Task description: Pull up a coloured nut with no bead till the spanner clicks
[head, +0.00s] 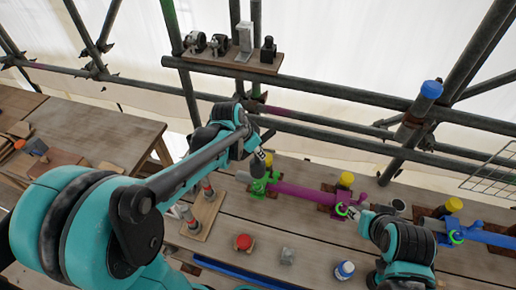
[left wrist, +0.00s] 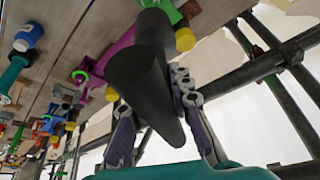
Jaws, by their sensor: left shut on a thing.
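My left gripper (head: 260,152) is above the green coupler (head: 262,184) at the left end of the magenta tube (head: 305,194). In the left wrist view its fingers are shut on a dark grey tapered body, apparently the spanner (left wrist: 145,75). The spanner's far end lies over the coupler and its contact with any nut is hidden. A yellow cap (head: 346,180) stands behind the magenta coupler (head: 343,198), which has a bright green ring (head: 342,210). My right gripper (head: 361,212) is beside that ring; its fingers are too small to read. I cannot make out any bead.
A blue tube (head: 486,236) with another yellow cap (head: 454,204) lies at right. A red-topped pot (head: 243,242), a blue-capped bottle (head: 344,270) and a small board with posts (head: 205,215) stand on the planks. Scaffold poles (head: 300,88) cross behind.

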